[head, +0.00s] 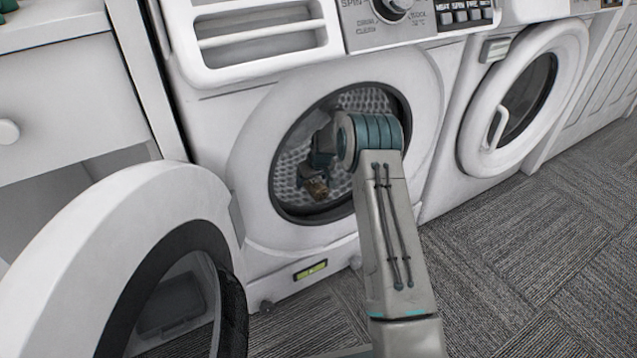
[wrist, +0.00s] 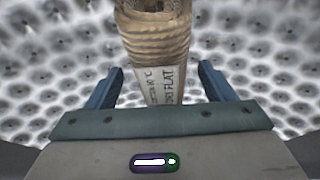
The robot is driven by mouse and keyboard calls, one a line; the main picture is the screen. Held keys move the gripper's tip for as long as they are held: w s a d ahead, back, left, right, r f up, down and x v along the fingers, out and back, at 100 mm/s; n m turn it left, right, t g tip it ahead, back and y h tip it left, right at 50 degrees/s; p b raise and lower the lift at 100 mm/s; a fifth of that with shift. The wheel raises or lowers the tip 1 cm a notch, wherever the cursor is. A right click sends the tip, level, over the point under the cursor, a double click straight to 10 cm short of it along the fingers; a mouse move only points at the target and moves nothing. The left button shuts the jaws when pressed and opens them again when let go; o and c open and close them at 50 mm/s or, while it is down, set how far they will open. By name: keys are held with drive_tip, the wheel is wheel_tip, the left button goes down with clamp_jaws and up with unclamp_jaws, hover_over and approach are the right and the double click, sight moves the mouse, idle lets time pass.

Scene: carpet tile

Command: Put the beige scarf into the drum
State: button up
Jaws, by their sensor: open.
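The beige scarf (wrist: 158,50), a ribbed roll with a printed label, is between and beyond the fingers of my gripper (wrist: 160,80) in the wrist view. The fingers are open, with a gap on each side of the scarf. In the head view, my gripper (head: 312,172) reaches through the round opening into the drum (head: 345,187). The scarf shows there as a small brownish end (head: 318,188) inside the drum, low at the gripper's tip. The dimpled drum wall (wrist: 45,85) surrounds it in the wrist view. My arm hides the right part of the opening.
The washer's round door (head: 110,235) stands wide open at the lower left. A second machine with a closed door (head: 525,95) stands to the right. A white drawer unit (head: 60,95) is at the left. Grey carpet (head: 530,250) at the right is clear.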

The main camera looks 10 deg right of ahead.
sight(315, 180)
drive_tip(key=p+v, duration=0.2)
drive_tip(key=v, duration=0.3)
drive_tip(key=shift+w+r+p, duration=0.15)
drive_tip(key=shift+p, duration=0.2)
drive_tip(key=s+d+p, duration=0.1)
drive_tip(key=s, duration=0.2)
drive_tip(key=s+d+p, duration=0.1)
drive_tip(key=s, duration=0.3)
drive_tip(key=s+d+p, duration=0.1)
drive_tip(key=s+p, duration=0.1)
drive_tip(key=s, duration=0.2)
drive_tip(key=shift+s+d, duration=0.15)
drive_tip(key=shift+d, duration=0.2)
drive_tip(key=shift+s, duration=0.2)
drive_tip(key=s+a+r+m+g+h, duration=0.1)
drive_tip(key=s+a+r, duration=0.1)
drive_tip(key=s+r, duration=0.7)
drive_tip(key=s+a+r+g, duration=0.1)
drive_tip(key=s+r, duration=0.5)
drive_tip(key=r, duration=0.4)
drive_tip(key=s+a+r+m, duration=0.1)
drive_tip(key=s+r, duration=0.2)
drive_tip(key=s, duration=0.6)
drive_tip(key=s+r+m+g, duration=0.1)
drive_tip(key=s+r, duration=0.3)
drive_tip(key=s, duration=0.6)
drive_tip(key=shift+a+r+m, duration=0.2)
drive_tip(key=shift+a+m, duration=0.1)
drive_tip(key=shift+a, duration=0.1)
